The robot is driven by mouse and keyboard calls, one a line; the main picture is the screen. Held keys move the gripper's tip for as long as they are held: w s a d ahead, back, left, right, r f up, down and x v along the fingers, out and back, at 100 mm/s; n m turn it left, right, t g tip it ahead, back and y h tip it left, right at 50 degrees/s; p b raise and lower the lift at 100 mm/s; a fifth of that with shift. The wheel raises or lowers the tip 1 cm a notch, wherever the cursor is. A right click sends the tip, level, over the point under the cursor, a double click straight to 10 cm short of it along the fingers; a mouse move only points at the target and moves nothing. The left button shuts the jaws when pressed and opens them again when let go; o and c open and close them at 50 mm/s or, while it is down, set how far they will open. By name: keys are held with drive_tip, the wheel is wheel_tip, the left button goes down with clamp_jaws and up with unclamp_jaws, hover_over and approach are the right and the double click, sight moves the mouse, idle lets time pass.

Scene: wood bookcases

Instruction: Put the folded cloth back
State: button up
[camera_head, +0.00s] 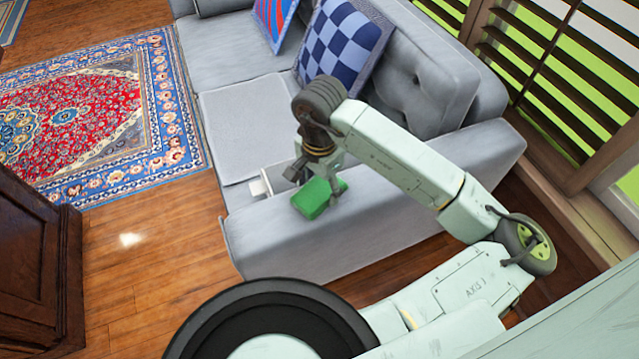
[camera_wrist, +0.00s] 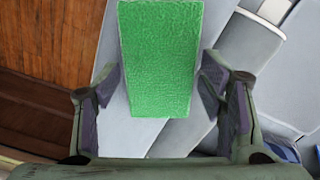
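The folded cloth (camera_head: 311,199) is a bright green, thick rectangle at the top of the sofa's near armrest. In the wrist view the cloth (camera_wrist: 160,58) lies between my two fingers, its long side running away from the palm. My gripper (camera_head: 318,183) is right at the cloth, reaching down from above. In the wrist view my gripper (camera_wrist: 159,90) has its fingers spread to either side of the cloth, with a slim gap at the left; contact at the right is hard to judge. The cloth's underside is hidden.
The grey sofa (camera_head: 345,235) has a checked blue cushion (camera_head: 343,45) and a striped cushion (camera_head: 272,20). A small white object (camera_head: 261,187) is beside the armrest. A red patterned rug (camera_head: 85,120) lies on the wood floor. Dark wood furniture (camera_head: 30,270) stands at left, slatted shutters (camera_head: 560,80) at right.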

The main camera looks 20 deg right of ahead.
sight(319, 189)
drive_tip(key=o, duration=0.3)
drive_tip(key=shift+r+p, duration=0.25)
drive_tip(key=shift+p, duration=0.1)
wheel_tip(319, 189, up, 12)
drive_tip(key=b, duration=0.3)
drive_tip(key=shift+a+f, duration=0.1)
